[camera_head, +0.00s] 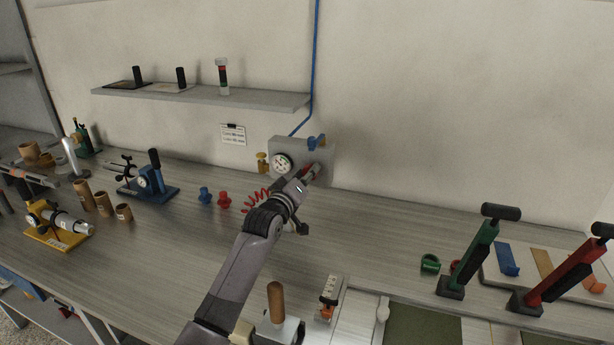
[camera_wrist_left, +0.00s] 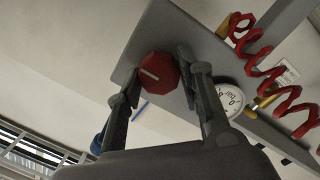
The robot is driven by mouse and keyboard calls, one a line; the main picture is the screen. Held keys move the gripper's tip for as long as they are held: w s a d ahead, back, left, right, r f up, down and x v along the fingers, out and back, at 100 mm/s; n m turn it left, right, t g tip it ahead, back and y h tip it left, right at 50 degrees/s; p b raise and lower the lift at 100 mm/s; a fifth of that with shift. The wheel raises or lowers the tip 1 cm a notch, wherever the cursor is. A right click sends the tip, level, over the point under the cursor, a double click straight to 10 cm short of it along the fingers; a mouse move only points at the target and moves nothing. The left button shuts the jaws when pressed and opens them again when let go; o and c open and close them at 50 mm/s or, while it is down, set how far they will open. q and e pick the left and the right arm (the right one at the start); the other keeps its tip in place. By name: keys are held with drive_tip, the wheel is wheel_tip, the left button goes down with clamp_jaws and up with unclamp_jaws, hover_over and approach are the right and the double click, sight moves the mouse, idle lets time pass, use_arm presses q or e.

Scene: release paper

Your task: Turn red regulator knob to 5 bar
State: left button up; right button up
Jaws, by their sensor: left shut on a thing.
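The red regulator knob (camera_wrist_left: 159,72) sits on a grey panel and carries a pale pointer mark. My left gripper (camera_wrist_left: 157,78) has one finger on each side of the knob and is shut on it. In the head view my left gripper (camera_head: 308,176) reaches the panel (camera_head: 318,157), and a little red of the knob (camera_head: 308,169) shows beside it. The round white gauge (camera_head: 282,163) is left of the gripper. In the wrist view the gauge (camera_wrist_left: 231,99) is partly behind a finger, marked "bar"; its needle reading cannot be made out. My right gripper is not in view.
A coiled red hose (camera_head: 257,199) hangs below the panel. A blue valve handle (camera_head: 316,141) and a yellow fitting (camera_head: 262,161) are near it. Blue and red pegs (camera_head: 224,200) stand left on the bench.

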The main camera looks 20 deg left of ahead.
use_arm(q)
drive_tip(key=shift+c, duration=1.3)
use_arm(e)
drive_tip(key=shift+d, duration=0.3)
use_arm(q)
drive_tip(key=shift+m, duration=0.3)
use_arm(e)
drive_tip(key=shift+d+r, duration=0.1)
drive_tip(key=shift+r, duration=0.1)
use_arm(q)
drive_tip(key=shift+d+r+m+g+y+p, duration=0.15)
drive_tip(key=shift+m+p, duration=1)
drive_tip(key=shift+m, duration=2.35)
drive_tip(key=shift+a+f+m+g+y+p, duration=0.2)
drive_tip(key=shift+m+p, duration=0.95)
drive_tip(key=shift+m, duration=2.35)
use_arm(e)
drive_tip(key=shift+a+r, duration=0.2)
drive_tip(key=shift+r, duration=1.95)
